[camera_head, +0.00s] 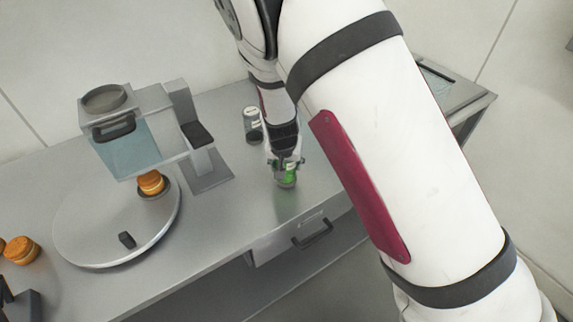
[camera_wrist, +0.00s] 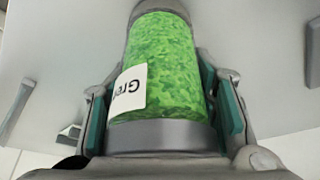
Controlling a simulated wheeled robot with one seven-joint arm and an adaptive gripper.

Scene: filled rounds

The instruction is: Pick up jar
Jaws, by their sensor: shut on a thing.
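A green-filled jar (camera_head: 287,180) with a grey cap is at my gripper (camera_head: 286,164), over the right part of the metal counter (camera_head: 240,215). In the wrist view the jar (camera_wrist: 165,65) lies between the two teal finger pads of my gripper (camera_wrist: 168,105). A white label with partly legible lettering shows on its side. The fingers are shut on the jar. I cannot tell from the head view whether the jar touches the counter. A second jar (camera_head: 251,118) with a pale label and dark contents stands behind and left of my gripper.
A machine with a clear bluish box (camera_head: 130,152) and a grey post stands to the left over a round turntable (camera_head: 80,240). An orange round item (camera_head: 151,183) is on the turntable, and others (camera_head: 21,250) lie at the far left. A drawer handle (camera_head: 312,233) is on the counter's front.

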